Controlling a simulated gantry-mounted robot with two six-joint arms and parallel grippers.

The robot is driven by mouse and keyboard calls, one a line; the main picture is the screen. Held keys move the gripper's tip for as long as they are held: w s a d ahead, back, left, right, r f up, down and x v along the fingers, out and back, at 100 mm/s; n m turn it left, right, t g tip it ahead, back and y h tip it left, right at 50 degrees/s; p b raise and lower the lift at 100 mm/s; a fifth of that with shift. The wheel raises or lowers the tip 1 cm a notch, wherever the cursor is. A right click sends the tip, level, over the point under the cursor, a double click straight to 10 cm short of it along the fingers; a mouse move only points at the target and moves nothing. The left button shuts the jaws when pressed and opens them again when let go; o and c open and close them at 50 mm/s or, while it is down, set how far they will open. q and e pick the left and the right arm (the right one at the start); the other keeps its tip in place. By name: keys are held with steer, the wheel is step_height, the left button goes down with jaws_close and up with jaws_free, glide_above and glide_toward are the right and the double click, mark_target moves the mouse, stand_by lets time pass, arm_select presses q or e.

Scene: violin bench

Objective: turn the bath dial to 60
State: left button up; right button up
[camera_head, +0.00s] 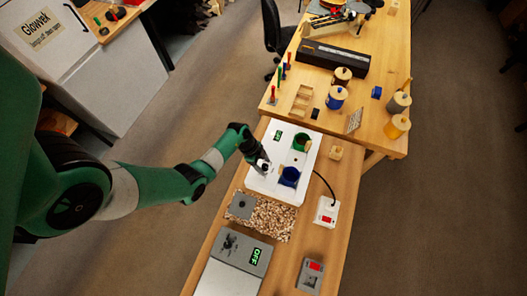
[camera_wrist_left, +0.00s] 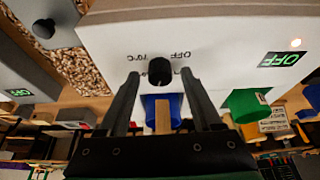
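The bath is a white box (camera_head: 262,183) on the near bench, with a green pot (camera_head: 301,143) and a blue pot (camera_head: 289,177) in its top. Its green display (camera_wrist_left: 280,59) reads OFF in the left wrist view. The bath dial (camera_wrist_left: 160,72) is a black knob, with OFF and a °C mark printed on the panel beside it, seen upside down. My left gripper (camera_head: 262,163) is at the bath's left side. In the left wrist view its two fingers (camera_wrist_left: 160,76) are apart, one on each side of the dial, with gaps showing. My right gripper is not in view.
Wood shavings (camera_head: 275,219) lie beside the bath. A grey-topped device (camera_head: 240,250), also reading OFF, stands nearer. A white switch box (camera_head: 326,212) and a grey box with a red switch (camera_head: 310,275) are to the right. The farther bench (camera_head: 385,95) holds jars and tools.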

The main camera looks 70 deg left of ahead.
arm_select(q)
jaws_close()
steer(key=shift+m, duration=0.4)
steer(key=shift+m+h, duration=0.3)
steer(key=shift+m, duration=0.2)
steer(key=shift+w+m+g, duration=0.1)
steer(key=shift+m+g, duration=0.3)
steer(key=shift+m, duration=0.4)
steer(key=shift+a+m+g+h, duration=0.1)
steer(key=shift+m+g+h, duration=0.35)
steer(key=shift+m, duration=0.75)
steer(key=shift+w+m+g+h+b, duration=0.1)
steer(key=shift+m+g+h+b, duration=0.35)
steer(key=shift+m, duration=1.15)
